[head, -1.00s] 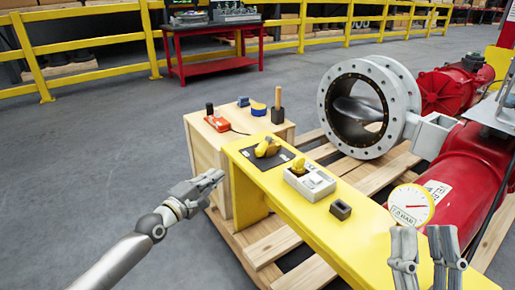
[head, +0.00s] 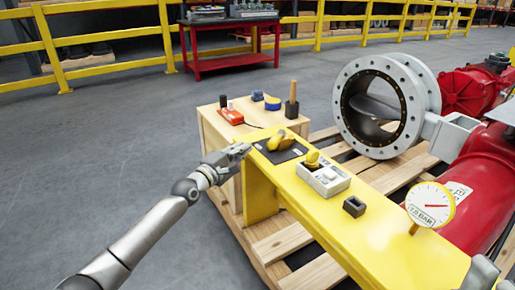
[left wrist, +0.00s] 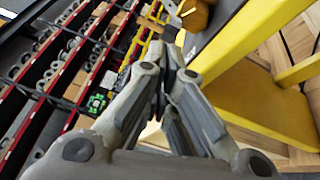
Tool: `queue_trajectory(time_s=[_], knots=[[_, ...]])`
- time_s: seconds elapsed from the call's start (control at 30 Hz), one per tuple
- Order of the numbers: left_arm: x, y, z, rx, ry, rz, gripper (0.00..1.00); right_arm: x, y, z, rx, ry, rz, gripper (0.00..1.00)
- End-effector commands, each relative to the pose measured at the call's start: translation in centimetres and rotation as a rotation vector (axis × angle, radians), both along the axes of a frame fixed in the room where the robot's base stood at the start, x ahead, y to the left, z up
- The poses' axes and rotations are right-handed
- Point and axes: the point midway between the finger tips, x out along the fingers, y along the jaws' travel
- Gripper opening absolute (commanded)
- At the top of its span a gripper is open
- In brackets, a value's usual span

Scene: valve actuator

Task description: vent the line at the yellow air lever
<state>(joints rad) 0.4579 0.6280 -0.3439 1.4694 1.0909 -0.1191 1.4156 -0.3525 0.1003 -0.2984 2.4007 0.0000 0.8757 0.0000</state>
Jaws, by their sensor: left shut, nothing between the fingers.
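The yellow air lever (head: 282,141) sits on a dark plate (head: 265,153) at the far end of the yellow bench (head: 335,222). It also shows at the top of the left wrist view (left wrist: 196,14). My left gripper (head: 241,152) is shut and empty, just left of the lever and apart from it. In the left wrist view its closed fingers (left wrist: 163,52) point toward the lever's side. The round gauge (head: 430,205), marked in BAR, has its red needle pointing right. My right gripper (head: 493,276) is cut off at the bottom right corner, its fingertips apart.
A grey box with a yellow knob (head: 323,178) and a small dark block (head: 354,206) stand on the bench. A wooden box (head: 213,143) carries a red device (head: 231,116) and tools. A grey flanged valve (head: 345,110) and red actuator (head: 478,185) stand right.

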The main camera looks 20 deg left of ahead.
Motion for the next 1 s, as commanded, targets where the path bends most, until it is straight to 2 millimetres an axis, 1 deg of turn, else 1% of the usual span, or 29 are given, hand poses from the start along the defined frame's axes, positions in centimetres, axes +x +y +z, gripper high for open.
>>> queue_trajectory(time_s=[0.03, 0.1, 0.2, 0.23, 0.3, 0.5, 0.7, 1.0], knots=[[0.7, -0.2, -0.1, -0.001, -0.002, 0.000, 0.00, -0.2, 0.0, -0.5, 0.004, -0.012, 0.001, 0.40], [1.6, -0.5, -0.1, -0.001, -0.002, -0.001, 0.00, -0.4, -0.1, -0.9, 0.006, -0.018, 0.001, 0.40], [2.7, -0.9, 0.1, -0.001, -0.001, -0.002, 0.00, -0.6, -0.1, -1.2, 0.010, -0.028, 0.002, 0.40], [2.5, -1.5, 0.4, -0.004, -0.001, -0.004, 0.00, -0.5, -0.1, -0.6, 0.009, -0.027, 0.002, 0.40], [2.4, -2.3, 0.7, -0.005, -0.001, -0.004, 0.00, -0.5, -0.1, -0.2, 0.009, -0.027, 0.002, 0.40], [2.4, -3.9, 0.9, -0.002, 0.000, -0.003, 0.00, -0.2, 0.0, 0.1, 0.004, -0.011, 0.001, 0.40], [2.3, -4.5, 1.0, 0.000, 0.000, -0.001, 0.00, 0.1, 0.1, 0.0, -0.002, 0.006, 0.001, 0.40], [2.3, -4.6, 1.0, 0.001, 0.000, 0.000, 0.00, 0.1, 0.0, 0.0, -0.002, 0.008, 0.000, 0.40]])
